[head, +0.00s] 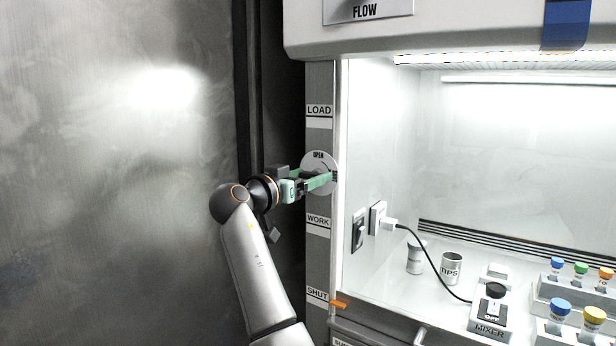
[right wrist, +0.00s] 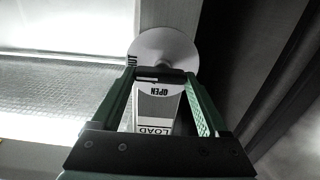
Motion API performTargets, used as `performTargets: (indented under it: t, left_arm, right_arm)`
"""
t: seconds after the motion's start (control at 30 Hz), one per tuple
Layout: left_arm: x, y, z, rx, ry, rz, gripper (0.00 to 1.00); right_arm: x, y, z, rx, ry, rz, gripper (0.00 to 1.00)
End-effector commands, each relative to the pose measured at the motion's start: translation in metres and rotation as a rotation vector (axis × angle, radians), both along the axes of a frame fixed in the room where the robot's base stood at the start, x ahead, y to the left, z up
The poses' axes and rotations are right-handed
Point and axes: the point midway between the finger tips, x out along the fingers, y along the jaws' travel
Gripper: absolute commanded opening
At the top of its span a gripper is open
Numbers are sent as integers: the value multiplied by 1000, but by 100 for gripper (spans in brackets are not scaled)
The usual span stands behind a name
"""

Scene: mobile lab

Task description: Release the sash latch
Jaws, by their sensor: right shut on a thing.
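The sash latch is a round pale disc (head: 313,164) marked OPEN on the grey left post of the hood, between the LOAD and WORK labels. In the right wrist view the disc (right wrist: 162,45) lies just beyond the fingertips, with a dark bar-shaped latch handle (right wrist: 174,77) in front of it. My right gripper (head: 329,178) reaches the disc from the left with green fingers. In the right wrist view my right gripper (right wrist: 161,80) is shut on the handle, one finger at each end of the bar. The fingers hide part of the disc in the head view. My left gripper is not in view.
The LOAD (head: 319,110), WORK (head: 317,221) and SHUT (head: 317,294) labels run down the post. An orange marker (head: 339,304) sits near SHUT. Inside the hood are a plugged cable (head: 433,262), a tips cup (head: 451,268), a mixer (head: 489,309) and capped tubes. A grey wall (head: 120,200) stands left.

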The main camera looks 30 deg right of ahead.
Motion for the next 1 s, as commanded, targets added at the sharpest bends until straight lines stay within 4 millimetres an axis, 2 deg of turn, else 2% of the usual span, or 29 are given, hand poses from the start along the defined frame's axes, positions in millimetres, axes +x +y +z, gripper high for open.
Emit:
performTargets:
  t: [0.17, 0.43, 0.73, 1.0]
  left_arm:
    - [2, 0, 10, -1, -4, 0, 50]
    - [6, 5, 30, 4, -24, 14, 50]
    - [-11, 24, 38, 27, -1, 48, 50]
    - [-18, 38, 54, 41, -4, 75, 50]
  right_arm:
    - [0, 0, 2, -26, 65, 1, 22]
    - [1, 1, 5, -108, 261, 0, 22]
    - [2, 1, 6, -217, 524, 0, 22]
    - [3, 1, 6, -316, 761, -1, 22]
